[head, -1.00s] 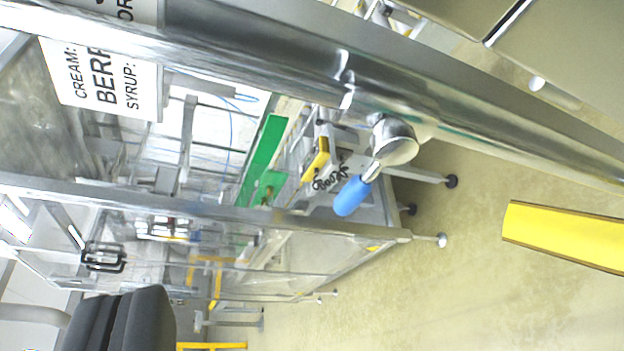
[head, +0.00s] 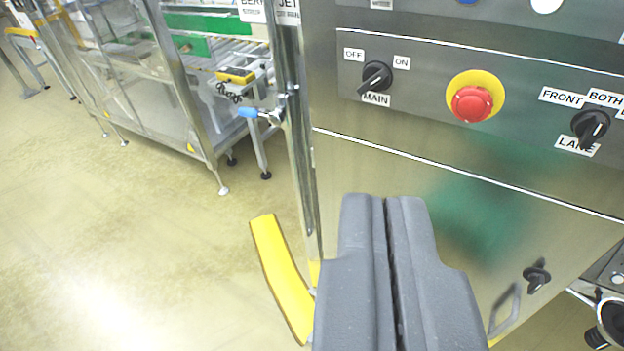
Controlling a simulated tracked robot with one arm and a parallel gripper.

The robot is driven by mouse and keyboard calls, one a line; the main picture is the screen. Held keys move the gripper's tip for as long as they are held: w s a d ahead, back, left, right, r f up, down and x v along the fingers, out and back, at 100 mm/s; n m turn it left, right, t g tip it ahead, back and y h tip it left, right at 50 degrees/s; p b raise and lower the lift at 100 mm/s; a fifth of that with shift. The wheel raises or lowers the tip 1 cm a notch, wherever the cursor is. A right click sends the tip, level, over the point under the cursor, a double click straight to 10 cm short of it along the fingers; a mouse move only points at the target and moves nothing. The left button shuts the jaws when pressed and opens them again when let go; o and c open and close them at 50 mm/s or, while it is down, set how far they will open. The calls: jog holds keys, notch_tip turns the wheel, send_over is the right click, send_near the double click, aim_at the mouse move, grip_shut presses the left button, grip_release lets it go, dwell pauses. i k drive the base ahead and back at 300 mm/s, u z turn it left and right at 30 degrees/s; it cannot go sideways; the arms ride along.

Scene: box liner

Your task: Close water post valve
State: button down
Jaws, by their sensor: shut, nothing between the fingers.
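A valve with a blue handle (head: 248,112) sits on a vertical steel pipe (head: 293,130), left of a steel control cabinet. The handle points left from the pipe, roughly level. My gripper (head: 382,198) is shut and empty in the lower middle of the view, in front of the cabinet. It is to the right of and below the valve, apart from it.
The cabinet panel (head: 450,190) carries a MAIN switch (head: 376,77), a red emergency button (head: 472,103) and a LANE switch (head: 590,127). A yellow curved bar (head: 280,275) stands low, left of my gripper. A glazed conveyor frame (head: 150,90) stands behind. Floor at left is clear.

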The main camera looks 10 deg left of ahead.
aim_at(276, 117)
jog(key=k, duration=0.45)
jog(key=u, duration=0.45)
jog(key=i, duration=0.95)
jog(key=u, duration=0.5)
